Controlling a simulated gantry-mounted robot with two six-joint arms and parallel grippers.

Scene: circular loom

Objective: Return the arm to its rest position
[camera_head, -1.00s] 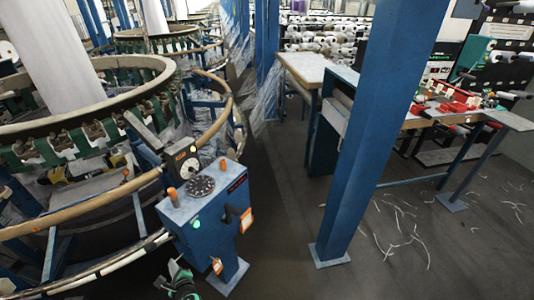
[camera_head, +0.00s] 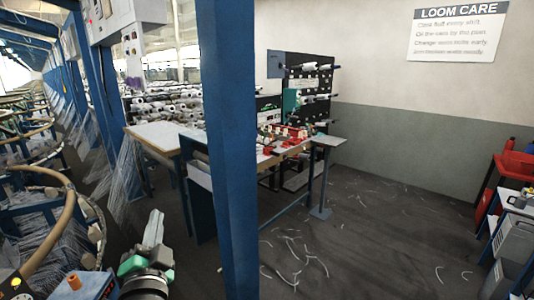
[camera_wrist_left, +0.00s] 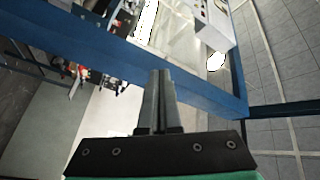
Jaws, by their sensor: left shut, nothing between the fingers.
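My left gripper (camera_head: 153,228) is at the lower left of the head view, pointing up, with its fingers together and empty. In the left wrist view the same fingers (camera_wrist_left: 160,82) stand closed side by side with nothing between them. The gripper is in the air, in front of the blue post and apart from it in the head view. My right gripper is in neither current view.
A blue post (camera_head: 229,150) stands just right of my left gripper. Circular loom rings (camera_head: 65,225) are at the left. A workbench (camera_head: 165,136) and a spool rack (camera_head: 310,95) are behind. A red bin (camera_head: 517,163) stands at the right. The floor between is open, with scattered thread scraps.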

